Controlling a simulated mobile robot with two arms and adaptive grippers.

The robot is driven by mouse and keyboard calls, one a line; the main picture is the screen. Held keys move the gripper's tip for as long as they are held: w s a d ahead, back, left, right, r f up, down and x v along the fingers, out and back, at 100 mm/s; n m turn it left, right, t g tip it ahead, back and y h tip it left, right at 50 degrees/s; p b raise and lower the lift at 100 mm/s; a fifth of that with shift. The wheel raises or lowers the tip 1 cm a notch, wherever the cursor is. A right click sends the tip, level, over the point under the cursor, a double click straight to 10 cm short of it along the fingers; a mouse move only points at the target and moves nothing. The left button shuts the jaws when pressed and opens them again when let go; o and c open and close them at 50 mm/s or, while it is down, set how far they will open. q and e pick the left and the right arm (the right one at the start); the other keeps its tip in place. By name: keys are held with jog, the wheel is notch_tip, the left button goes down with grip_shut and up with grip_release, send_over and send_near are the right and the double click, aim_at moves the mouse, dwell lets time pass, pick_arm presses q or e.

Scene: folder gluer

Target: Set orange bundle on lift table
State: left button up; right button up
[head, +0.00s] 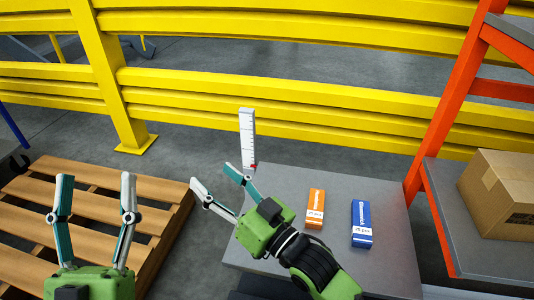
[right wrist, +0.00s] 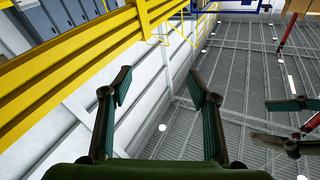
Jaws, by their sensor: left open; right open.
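My left gripper (head: 95,190) is open and empty over the wooden pallet (head: 165,190).
A white ruler-like post (head: 247,140) rises at the table's back left corner. Yellow guard rails (head: 270,95) run behind. An orange-framed rack (head: 440,130) with a cardboard box (head: 505,190) stands at the right. The table's back right part is clear.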

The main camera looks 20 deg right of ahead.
jog(key=s+d+r+t+h, duration=0.1)
jog(key=s+d+r+t, duration=0.2)
jog(key=s+r, duration=0.2)
jog(key=s+d+r+t+h, duration=0.2)
jog(key=s+d+r+t, duration=0.2)
jog(key=r, duration=0.4)
jog(key=shift+s+d+t, duration=0.25)
jog(key=shift+s+t, duration=0.05)
jog(key=shift+s, duration=0.2)
